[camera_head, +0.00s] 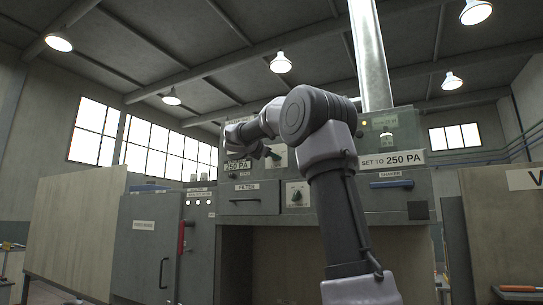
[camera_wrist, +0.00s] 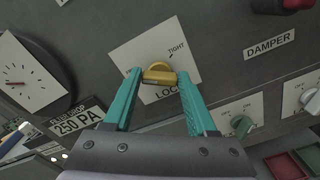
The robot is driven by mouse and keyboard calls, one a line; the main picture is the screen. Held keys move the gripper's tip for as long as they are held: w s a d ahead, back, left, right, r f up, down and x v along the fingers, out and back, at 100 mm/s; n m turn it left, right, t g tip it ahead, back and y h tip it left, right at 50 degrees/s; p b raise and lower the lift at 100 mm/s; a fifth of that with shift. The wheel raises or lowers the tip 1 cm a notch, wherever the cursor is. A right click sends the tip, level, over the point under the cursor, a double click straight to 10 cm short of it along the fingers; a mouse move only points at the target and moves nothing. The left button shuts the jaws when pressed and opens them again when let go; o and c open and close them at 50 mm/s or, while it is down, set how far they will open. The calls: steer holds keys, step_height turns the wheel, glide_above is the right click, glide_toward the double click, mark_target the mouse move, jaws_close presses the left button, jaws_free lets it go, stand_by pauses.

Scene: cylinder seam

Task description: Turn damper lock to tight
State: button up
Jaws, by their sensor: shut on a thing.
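The damper lock is a yellow knob (camera_wrist: 158,72) on a white plate (camera_wrist: 130,52) in the wrist view. The plate reads TIGHT at the upper right of the knob and LOCK below it. My gripper (camera_wrist: 158,79) has one teal finger on each side of the knob and is shut on it. The knob's bar lies roughly level across the wrist picture; its exact pointing is hard to tell. In the head view my gripper (camera_head: 270,153) is at the cabinet front, and my arm hides part of the panel there. The knob is too small to make out in that view.
A round gauge (camera_wrist: 28,78) is left of the plate, above a 250 PA label (camera_wrist: 78,122). A green knob (camera_wrist: 241,125) and a DAMPER label (camera_wrist: 269,43) are to the right. In the head view a blue handle (camera_head: 392,183) is right of my arm.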

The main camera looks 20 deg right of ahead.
steer(key=m, duration=1.5)
steer(key=f+m, duration=0.1)
steer(key=m, duration=0.7)
steer(key=shift+f+m, duration=0.1)
steer(key=shift+m, duration=0.3)
stand_by(0.3)
steer(key=o, duration=1.4)
steer(key=shift+c, duration=0.2)
steer(key=shift+a, duration=0.15)
